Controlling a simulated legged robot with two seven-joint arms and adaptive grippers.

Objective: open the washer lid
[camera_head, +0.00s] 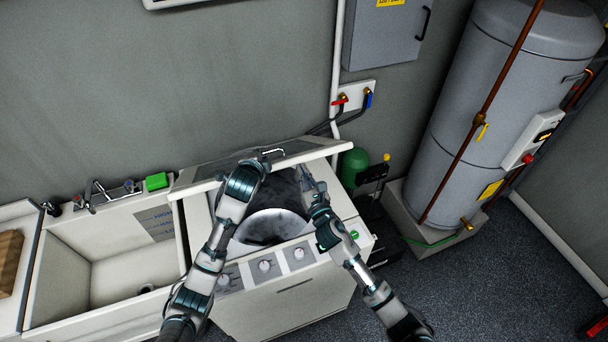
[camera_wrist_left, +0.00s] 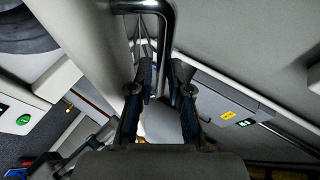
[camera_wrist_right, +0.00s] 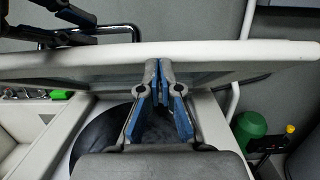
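The washer (camera_head: 285,290) stands against the wall with its white-framed lid (camera_head: 325,150) raised, leaving the dark drum opening (camera_head: 268,226) visible. A metal handle (camera_head: 273,152) is on the lid; its bent bar also shows in the left wrist view (camera_wrist_left: 168,25). My left gripper (camera_head: 262,164) is at the handle, its fingers apart, with part of the bar between them in the left wrist view (camera_wrist_left: 163,62). My right gripper (camera_head: 303,172) is at the lid's inner side, over the opening. Its fingertips are together in the right wrist view (camera_wrist_right: 160,65); contact with the lid is unclear.
A sink (camera_head: 115,250) adjoins the washer on the left, with a green sponge (camera_head: 157,181) on its back rim. A green tank (camera_head: 352,167) and a large grey boiler (camera_head: 490,110) stand right. Valves (camera_head: 354,98) and a grey box (camera_head: 385,35) are on the wall.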

